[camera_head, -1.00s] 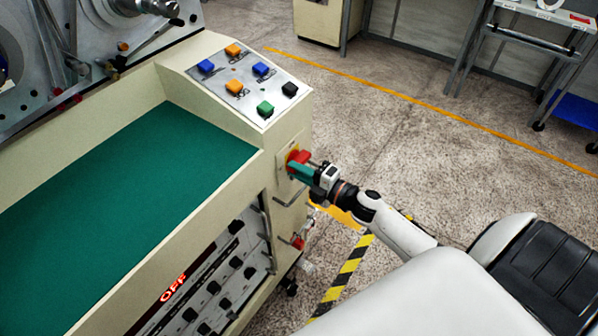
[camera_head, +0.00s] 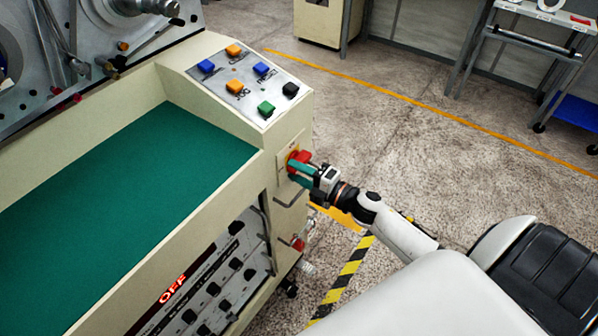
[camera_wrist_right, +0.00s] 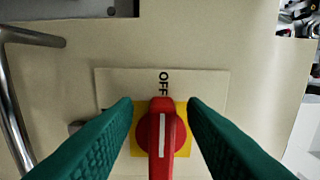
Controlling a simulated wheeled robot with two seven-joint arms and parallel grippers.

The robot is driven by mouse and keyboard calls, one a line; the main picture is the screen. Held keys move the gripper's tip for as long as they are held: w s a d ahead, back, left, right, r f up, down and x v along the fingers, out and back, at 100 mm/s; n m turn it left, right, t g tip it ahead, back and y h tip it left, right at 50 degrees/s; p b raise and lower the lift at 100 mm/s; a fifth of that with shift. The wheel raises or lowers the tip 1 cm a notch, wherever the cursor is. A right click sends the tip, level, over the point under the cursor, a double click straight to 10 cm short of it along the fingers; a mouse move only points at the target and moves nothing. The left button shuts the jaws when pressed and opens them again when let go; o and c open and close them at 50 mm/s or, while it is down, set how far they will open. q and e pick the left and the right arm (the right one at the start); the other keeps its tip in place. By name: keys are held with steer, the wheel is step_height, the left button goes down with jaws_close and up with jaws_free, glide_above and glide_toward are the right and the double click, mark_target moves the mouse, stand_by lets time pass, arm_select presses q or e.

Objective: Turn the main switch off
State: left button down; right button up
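The main switch (camera_wrist_right: 160,135) is a red rotary knob on a yellow plate. In the right wrist view its white line is upright and points at the printed word OFF. In the head view the main switch (camera_head: 297,160) is on the end face of the cream machine, partly hidden by my right gripper. My right gripper (camera_wrist_right: 160,103) is open. Its green fingers are on either side of the knob handle, with a gap visible on both sides. It also shows in the head view (camera_head: 303,168). My left gripper is not in view.
The machine has a sloped panel (camera_head: 248,80) of coloured buttons and a green top (camera_head: 130,180). A display (camera_head: 173,289) on its front reads OFF in red. Metal handles (camera_head: 290,198) and a smaller red knob (camera_head: 298,243) are below the switch. Open floor lies to the right.

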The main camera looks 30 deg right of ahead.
steer(key=b+v, duration=0.1)
steer(key=v, duration=1.1)
steer(key=shift+b, duration=0.3)
steer(key=shift+f, duration=0.1)
